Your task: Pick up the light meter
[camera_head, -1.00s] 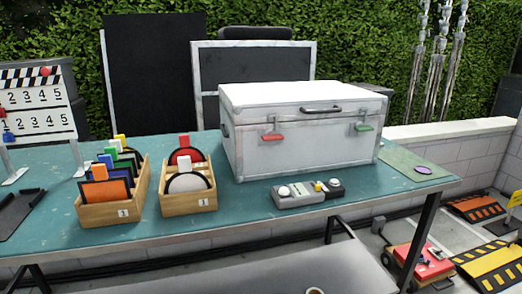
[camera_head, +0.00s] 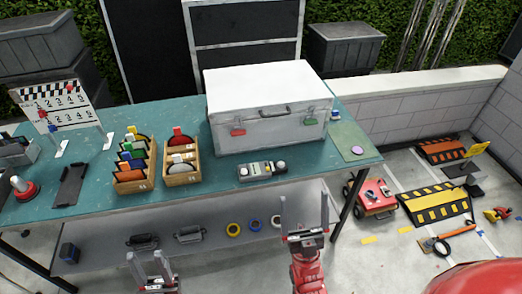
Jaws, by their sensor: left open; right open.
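A grey hand-held device with white round parts, which looks like the light meter (camera_head: 262,171), lies on the teal table in front of the big white case. Its small details are hard to make out. My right gripper (camera_head: 304,212) is open and empty, with its fingers pointing up in the picture, just below and right of the device, near the table's front edge. My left gripper (camera_head: 145,262) is open and empty at the bottom of the view, in front of the table. Neither gripper touches the device.
The white case (camera_head: 262,135) stands right behind the device. Wooden boxes of coloured discs (camera_head: 182,178) stand to its left. A clapperboard (camera_head: 55,106) is at the far left. A lower shelf (camera_head: 210,255) holds tape rolls. A red cart (camera_head: 371,198) is on the floor at right.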

